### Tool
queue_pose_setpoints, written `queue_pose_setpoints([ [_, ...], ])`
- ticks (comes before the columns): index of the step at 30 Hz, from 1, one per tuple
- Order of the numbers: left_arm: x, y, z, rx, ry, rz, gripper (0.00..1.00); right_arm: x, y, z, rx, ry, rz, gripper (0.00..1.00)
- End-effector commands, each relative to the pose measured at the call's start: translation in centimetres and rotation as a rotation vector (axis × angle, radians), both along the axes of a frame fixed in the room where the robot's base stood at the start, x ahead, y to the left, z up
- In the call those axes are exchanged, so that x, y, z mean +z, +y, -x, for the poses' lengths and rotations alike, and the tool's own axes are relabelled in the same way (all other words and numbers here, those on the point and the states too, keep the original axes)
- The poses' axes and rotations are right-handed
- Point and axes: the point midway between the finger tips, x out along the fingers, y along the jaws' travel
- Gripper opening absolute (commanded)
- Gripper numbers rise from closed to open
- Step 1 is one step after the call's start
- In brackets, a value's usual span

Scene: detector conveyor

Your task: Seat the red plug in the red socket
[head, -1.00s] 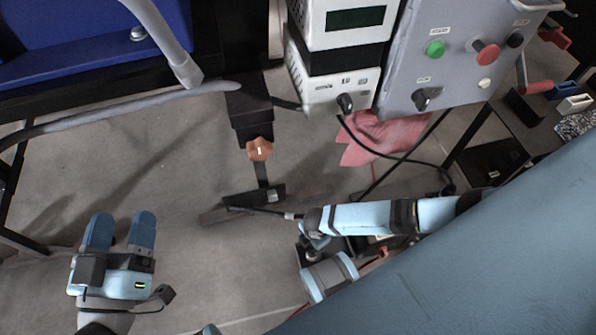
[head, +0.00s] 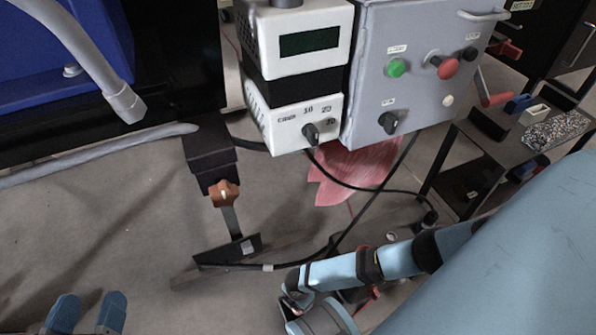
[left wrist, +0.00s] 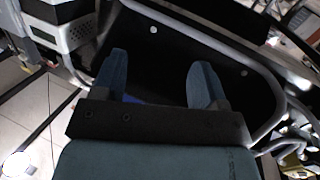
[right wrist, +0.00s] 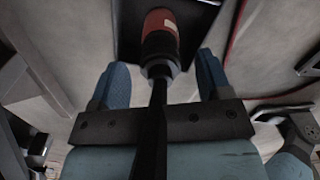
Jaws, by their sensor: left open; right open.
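In the right wrist view a red plug (right wrist: 160,22) with a pale label, a dark collar and a thick black cable points away from me against a black surface. My right gripper (right wrist: 163,68) is open, its blue fingers on either side of the collar; I cannot tell whether they touch it. I cannot make out a red socket, or whether the plug is in one. In the head view my right gripper's fingers are hidden low in the picture. My left gripper (head: 90,303) is open and empty at the lower left; its spread fingers also show in the left wrist view (left wrist: 160,82).
A white instrument (head: 300,121) and a grey control box (head: 428,75) with green and red buttons stand at the top. Black cables (head: 340,238) hang below them. An orange knob (head: 224,193) sits on a dark bracket. Open floor (head: 120,220) lies at left.

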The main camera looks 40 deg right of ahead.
Motion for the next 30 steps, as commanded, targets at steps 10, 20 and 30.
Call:
queue_pose_setpoints([
  [10,0.1,0.5,-0.8,0.004,-0.09,-0.051,0.66,-2.3,-0.1,0.0,0.0,0.001,0.001,0.71],
  [20,0.2,0.5,-0.7,0.004,-0.089,-0.051,0.66,-2.2,-0.1,0.0,0.0,0.001,0.0,0.14],
  [30,0.6,0.4,-0.7,0.0,-0.082,-0.043,0.66,-1.5,0.0,0.0,0.0,0.0,0.0,0.14],
])
